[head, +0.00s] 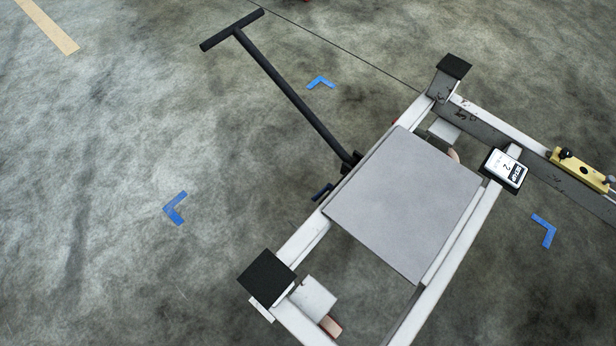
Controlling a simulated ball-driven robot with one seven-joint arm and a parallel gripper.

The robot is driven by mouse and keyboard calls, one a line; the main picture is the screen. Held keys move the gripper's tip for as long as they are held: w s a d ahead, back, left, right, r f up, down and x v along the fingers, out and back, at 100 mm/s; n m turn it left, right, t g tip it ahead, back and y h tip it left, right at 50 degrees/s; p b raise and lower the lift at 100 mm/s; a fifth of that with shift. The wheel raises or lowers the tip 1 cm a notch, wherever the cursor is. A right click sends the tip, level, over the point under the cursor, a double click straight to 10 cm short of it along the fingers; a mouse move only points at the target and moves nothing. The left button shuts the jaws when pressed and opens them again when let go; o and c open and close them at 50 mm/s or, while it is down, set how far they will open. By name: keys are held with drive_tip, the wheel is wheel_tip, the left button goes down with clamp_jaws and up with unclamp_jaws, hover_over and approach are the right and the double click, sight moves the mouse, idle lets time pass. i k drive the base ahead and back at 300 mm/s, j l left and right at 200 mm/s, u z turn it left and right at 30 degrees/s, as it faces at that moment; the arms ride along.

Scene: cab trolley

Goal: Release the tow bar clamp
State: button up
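The trolley is a white frame (458,237) with a flat grey plate (404,203) on it. A black tow bar (290,95) with a T-shaped handle (231,30) reaches from the frame toward the upper left. Its lower end meets the frame beside the plate's left edge. A small dark blue lever (322,192) sticks out near that end; it may be the clamp's, but I cannot tell its position. The clamp itself is small and partly hidden by the frame and plate. My gripper is not in view.
Black pads (267,277) sit on the frame's corners. A small white-faced box (503,168) and a yellow block with black knobs (581,170) are at the right. Blue corner marks (175,208) lie on the grey floor.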

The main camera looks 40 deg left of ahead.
sight(329, 186)
drive_tip(key=k+j+u, duration=0.1)
drive_tip(key=j, duration=0.35)
drive_tip(key=k+j+u, duration=0.15)
drive_tip(key=j, duration=0.3)
drive_tip(key=k+j+u, duration=0.1)
drive_tip(key=j, duration=0.35)
